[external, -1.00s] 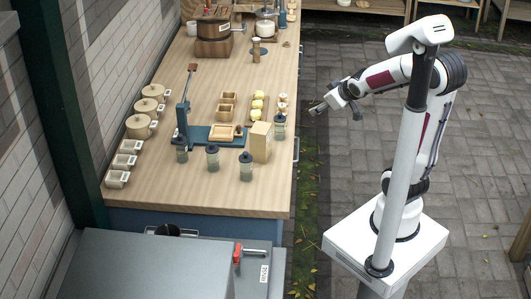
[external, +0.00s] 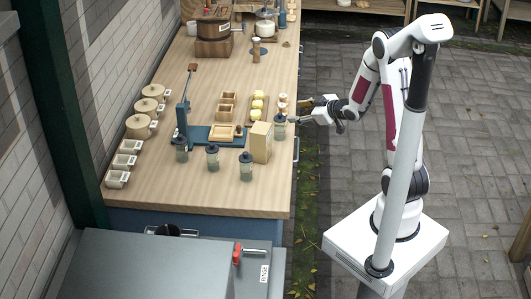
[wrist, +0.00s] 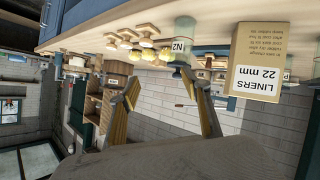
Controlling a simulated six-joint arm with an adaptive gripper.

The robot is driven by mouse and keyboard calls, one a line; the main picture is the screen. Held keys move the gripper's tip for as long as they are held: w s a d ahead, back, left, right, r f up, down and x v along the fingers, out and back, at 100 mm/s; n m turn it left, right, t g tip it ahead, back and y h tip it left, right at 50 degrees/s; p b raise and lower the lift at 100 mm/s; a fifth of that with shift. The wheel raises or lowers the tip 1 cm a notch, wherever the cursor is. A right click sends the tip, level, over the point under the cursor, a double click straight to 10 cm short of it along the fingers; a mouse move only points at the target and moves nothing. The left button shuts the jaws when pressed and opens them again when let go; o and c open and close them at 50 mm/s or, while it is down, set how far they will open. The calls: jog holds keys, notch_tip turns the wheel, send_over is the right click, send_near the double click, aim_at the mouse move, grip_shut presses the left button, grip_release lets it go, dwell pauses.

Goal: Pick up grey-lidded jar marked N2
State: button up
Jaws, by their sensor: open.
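The grey-lidded jar marked N2 (external: 280,128) stands upright near the bench's right edge, beside the tan box. In the wrist view, which is upside down, the jar (wrist: 184,30) shows its N2 label, with its lid end just beyond the right finger's tip. My gripper (external: 295,112) is open and empty at the bench's right edge, just right of the jar. In the wrist view my gripper (wrist: 160,77) has its fingers spread, and the jar lies toward the right finger rather than centred. I see no contact with it.
The tan liners box (external: 261,142) stands close to the jar's left; its print shows in the wrist view (wrist: 258,65). Similar jars (external: 246,167) stand nearer the bench front. Small yellow and white pieces (external: 258,103) stand behind. The paved floor right of the bench is open.

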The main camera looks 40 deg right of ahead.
aim_at(279, 128)
jog(key=shift+w+a+f+t+y, duration=0.15)
jog(key=shift+a+f+t+y, duration=0.3)
jog(key=shift+f, duration=0.5)
jog(key=shift+w+a+f+t+y, duration=0.2)
jog(key=shift+f+y, duration=0.35)
jog(key=shift+f, duration=0.4)
jog(key=shift+w+a+f+t+y, duration=0.1)
jog(key=shift+a+f+t+y, duration=0.3)
jog(key=shift+f, duration=0.55)
jog(key=shift+s+d+f+m+t+y, duration=0.1)
jog(key=shift+s+f+m+t+y, duration=0.8)
jog(key=shift+s+f+t, duration=0.45)
jog(key=shift+w, duration=0.1)
jog(key=shift+x, duration=1.25)
jog(key=shift+x, duration=2.6)
jog(key=shift+d+r, duration=0.1)
jog(key=shift+d, duration=0.05)
